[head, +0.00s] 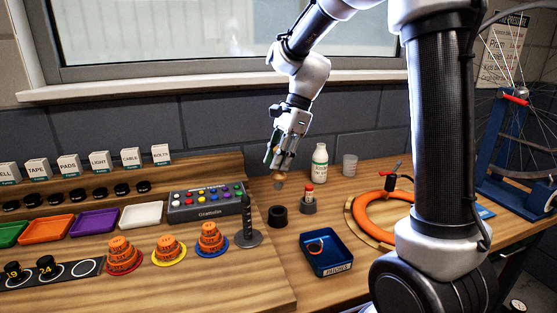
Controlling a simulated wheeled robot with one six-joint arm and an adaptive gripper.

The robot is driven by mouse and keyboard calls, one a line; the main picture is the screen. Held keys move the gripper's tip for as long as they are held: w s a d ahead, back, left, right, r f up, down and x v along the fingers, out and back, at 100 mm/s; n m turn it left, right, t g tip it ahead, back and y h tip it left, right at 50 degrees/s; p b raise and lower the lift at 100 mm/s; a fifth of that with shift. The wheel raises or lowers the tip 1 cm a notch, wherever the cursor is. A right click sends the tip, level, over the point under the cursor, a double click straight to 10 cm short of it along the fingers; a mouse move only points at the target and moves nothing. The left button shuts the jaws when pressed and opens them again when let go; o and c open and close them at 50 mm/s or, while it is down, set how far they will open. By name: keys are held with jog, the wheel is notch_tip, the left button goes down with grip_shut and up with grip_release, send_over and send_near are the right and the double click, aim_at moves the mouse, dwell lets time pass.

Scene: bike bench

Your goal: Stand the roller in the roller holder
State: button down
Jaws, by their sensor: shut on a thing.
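My gripper (282,155) points down above the back middle of the bench. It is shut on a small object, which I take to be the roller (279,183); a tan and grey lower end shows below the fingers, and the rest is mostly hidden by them. The held object appears roughly upright and in the air. A short black round cup with an open top (278,216), which looks like the roller holder, stands on the bench below and nearer to the camera. It appears empty.
Right of the black cup, a grey holder (308,206) carries a red-capped tube (309,190). A white bottle (320,160) and a clear cup (350,165) stand behind. A blue patches tin (328,265) lies in front. A black post on a base (247,237) stands left.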

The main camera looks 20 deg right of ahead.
aim_at(279, 189)
jog(key=shift+a+f, duration=0.15)
jog(key=shift+f, duration=2.85)
jog(key=shift+f, duration=2.25)
jog(key=c, duration=1.2)
grip_release()
jog(key=shift+o, duration=0.2)
